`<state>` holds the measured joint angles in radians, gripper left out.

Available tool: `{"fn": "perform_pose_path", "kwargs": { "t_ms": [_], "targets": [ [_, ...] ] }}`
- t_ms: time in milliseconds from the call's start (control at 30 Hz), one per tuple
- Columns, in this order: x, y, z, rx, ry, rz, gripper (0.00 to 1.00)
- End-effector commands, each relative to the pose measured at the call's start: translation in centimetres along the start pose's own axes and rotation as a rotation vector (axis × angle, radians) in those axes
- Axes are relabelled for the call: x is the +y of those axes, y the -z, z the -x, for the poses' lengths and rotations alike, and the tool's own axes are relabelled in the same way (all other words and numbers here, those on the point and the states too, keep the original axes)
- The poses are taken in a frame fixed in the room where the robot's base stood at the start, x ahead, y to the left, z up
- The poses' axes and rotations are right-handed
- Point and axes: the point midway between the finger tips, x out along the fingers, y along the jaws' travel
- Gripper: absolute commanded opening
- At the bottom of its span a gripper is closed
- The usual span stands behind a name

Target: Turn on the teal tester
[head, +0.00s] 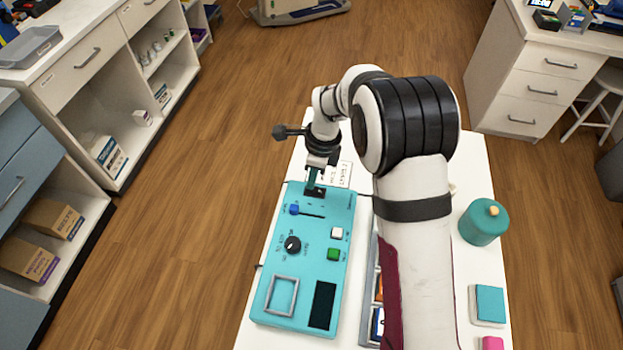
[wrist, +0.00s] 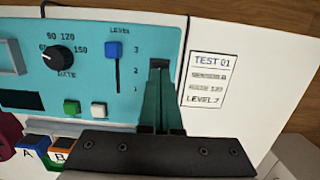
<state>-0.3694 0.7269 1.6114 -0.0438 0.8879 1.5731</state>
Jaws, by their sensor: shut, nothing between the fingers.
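The teal tester (head: 339,270) lies on the white table, its panel facing up. It carries a black rate knob (wrist: 58,58), a blue level slider (wrist: 114,48) at the 3 end of its slot, a green button (wrist: 71,107), a white button (wrist: 99,109) and a dark screen (head: 322,305). My gripper (head: 314,190) is shut and empty, pointing down at the tester's far end. In the wrist view its teal fingers (wrist: 160,72) reach a small dark part, possibly a switch, mostly hidden by them. I cannot tell whether they touch it. The screen shows no lit text.
A printed card (wrist: 209,78) headed TEST 01 lies beyond the tester's far end. A tray with lettered blocks (wrist: 31,152) sits alongside, partly behind my arm. A teal lidded jar (head: 483,225) and a teal-topped square (head: 489,302) stand on the table's right.

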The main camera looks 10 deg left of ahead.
Motion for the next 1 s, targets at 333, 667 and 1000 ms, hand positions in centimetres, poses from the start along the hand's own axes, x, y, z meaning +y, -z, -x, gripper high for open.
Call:
{"fn": "perform_pose_path", "kwargs": {
  "t_ms": [333,667,1000],
  "targets": [
    [0.0,0.0,-1.1,0.0,0.0,0.001,0.0],
    [0.0,-0.1,-1.5,0.0,0.001,0.002,0.0],
    [0.0,0.7,-1.2,0.002,-0.001,0.001,0.0]
  ]
}}
